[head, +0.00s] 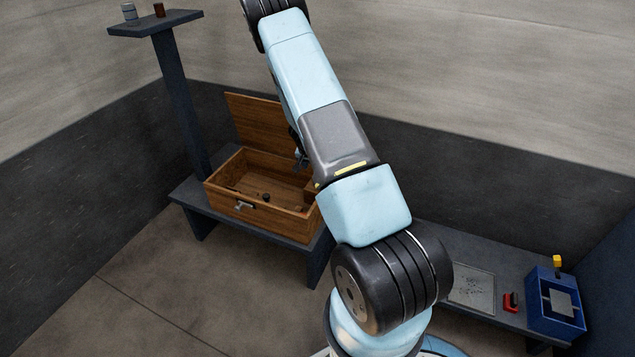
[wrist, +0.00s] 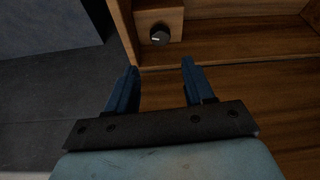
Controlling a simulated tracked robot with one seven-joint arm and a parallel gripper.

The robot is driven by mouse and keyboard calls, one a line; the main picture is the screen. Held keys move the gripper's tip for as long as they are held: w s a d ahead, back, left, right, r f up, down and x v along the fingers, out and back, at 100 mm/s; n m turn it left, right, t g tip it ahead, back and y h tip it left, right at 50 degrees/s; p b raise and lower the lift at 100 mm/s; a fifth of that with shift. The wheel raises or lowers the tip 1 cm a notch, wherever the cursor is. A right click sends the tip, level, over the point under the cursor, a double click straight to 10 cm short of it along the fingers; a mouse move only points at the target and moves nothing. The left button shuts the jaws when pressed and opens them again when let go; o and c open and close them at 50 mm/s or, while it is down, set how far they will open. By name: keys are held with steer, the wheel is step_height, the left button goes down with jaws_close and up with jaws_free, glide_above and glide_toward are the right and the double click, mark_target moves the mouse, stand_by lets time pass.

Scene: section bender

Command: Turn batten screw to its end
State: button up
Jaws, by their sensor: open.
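In the wrist view a round black knob (wrist: 159,36) with a short white mark sits on a small wooden block (wrist: 170,14); it looks like the batten screw. The block is in a corner of the wooden box (head: 262,220), whose lid (head: 258,120) stands open in the head view. My gripper (wrist: 159,65) is open and empty. Its two blue fingers point toward the knob, which shows just beyond the gap between their tips, apparently untouched. In the head view my arm hides most of my gripper and the box's right side.
The box stands on a dark bench (head: 185,195) beside a post with a high shelf (head: 155,22) holding two small items. A metal latch (head: 244,205) is on its front. At right are a grey plate (head: 473,285), a red item (head: 511,301) and a blue bin (head: 556,320).

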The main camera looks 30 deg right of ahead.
steer(key=x, duration=1.3)
steer(key=shift+w+d+f, duration=0.1)
steer(key=shift+w+f, duration=0.1)
steer(key=shift+f, duration=0.1)
steer(key=shift+c, duration=0.2)
steer(key=c, duration=0.8)
